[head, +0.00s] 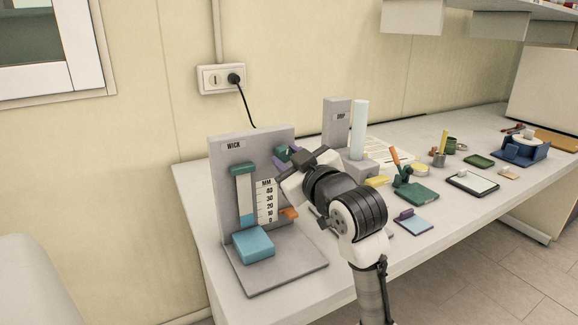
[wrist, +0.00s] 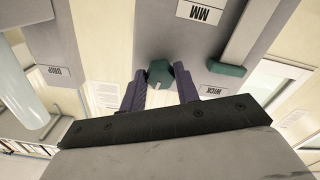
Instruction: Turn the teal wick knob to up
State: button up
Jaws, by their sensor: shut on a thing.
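The teal wick knob (wrist: 159,72) sits on the grey panel of the wick tester (head: 218,165), right of its label. It also shows in the head view (head: 282,153), partly covered by my gripper. My gripper (wrist: 162,76) has its two purple fingers on either side of the knob and is shut on it. In the wrist view, which shows the labels upside down, a small pale mark shows on the knob's near edge. I cannot tell its exact turn from the head view.
The wick tester has a teal-clamped strip (head: 242,185), an MM scale (head: 266,201), an orange pointer (head: 289,213) and a blue block (head: 253,245). A DRIP stand (head: 337,110) with a clear tube (head: 359,125) stands close behind my arm. Several small items lie to the right.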

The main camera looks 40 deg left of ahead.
jog(key=shift+f+n+b, duration=0.1)
jog(key=shift+n+b, duration=0.35)
jog(key=shift+n, duration=0.45)
jog(key=o, duration=1)
jog(key=b+v, duration=0.2)
jog(key=v, duration=1.2)
jog(key=shift+a, duration=0.1)
